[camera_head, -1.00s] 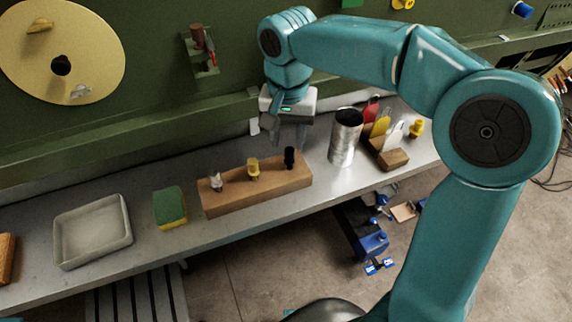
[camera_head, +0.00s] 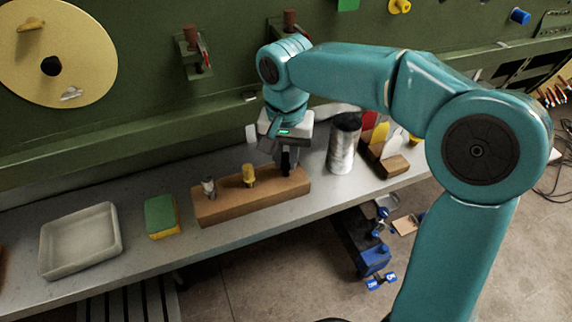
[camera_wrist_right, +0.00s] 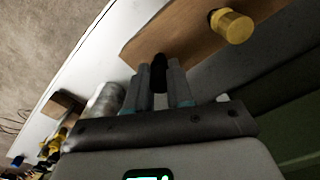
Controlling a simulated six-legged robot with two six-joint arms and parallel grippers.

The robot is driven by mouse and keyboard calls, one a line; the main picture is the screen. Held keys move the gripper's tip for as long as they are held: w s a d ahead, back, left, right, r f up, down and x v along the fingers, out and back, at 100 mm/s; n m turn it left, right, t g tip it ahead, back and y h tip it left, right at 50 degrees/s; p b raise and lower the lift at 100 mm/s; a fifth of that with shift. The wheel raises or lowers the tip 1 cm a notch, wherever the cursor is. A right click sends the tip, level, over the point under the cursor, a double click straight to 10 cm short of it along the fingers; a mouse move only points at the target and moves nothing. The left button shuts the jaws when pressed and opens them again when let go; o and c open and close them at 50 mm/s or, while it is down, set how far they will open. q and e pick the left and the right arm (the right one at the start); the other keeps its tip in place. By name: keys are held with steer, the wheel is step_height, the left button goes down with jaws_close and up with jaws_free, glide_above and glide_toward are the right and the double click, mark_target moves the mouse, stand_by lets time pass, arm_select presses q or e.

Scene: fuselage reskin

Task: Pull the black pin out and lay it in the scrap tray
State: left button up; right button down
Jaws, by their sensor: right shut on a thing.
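The black pin (camera_head: 286,161) stands at the right end of the wooden block (camera_head: 232,207). My right gripper (camera_head: 287,165) is down over it, shut on the pin. In the right wrist view the black pin (camera_wrist_right: 158,72) shows between the two grey fingers (camera_wrist_right: 160,84), close above the block (camera_wrist_right: 160,35). Whether the pin is still seated in the block cannot be told. The scrap tray, seemingly the pale shallow one (camera_head: 80,240) at the left of the bench, is empty. My left gripper is not in view.
A yellow pin (camera_head: 249,175) and a silver-white pin (camera_head: 209,188) stand in the same block. A green and yellow sponge (camera_head: 161,216) lies between block and tray. A metal can (camera_head: 344,143) stands close right of the gripper, with a wooden holder (camera_head: 388,163) beyond.

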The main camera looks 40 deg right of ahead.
steer(key=shift+r, duration=0.25)
steer(key=shift+r+p, duration=1.05)
steer(key=shift+p, duration=0.1)
steer(key=shift+r+p, duration=0.3)
steer(key=shift+r, duration=0.05)
steer(key=shift+r+p, duration=0.35)
steer(key=shift+r+p, duration=0.3)
steer(key=shift+r, duration=0.05)
steer(key=shift+r+p, duration=0.3)
steer(key=shift+r, duration=0.05)
steer(key=shift+r+p, duration=0.35)
steer(key=shift+r+p, duration=0.3)
steer(key=shift+r, duration=0.1)
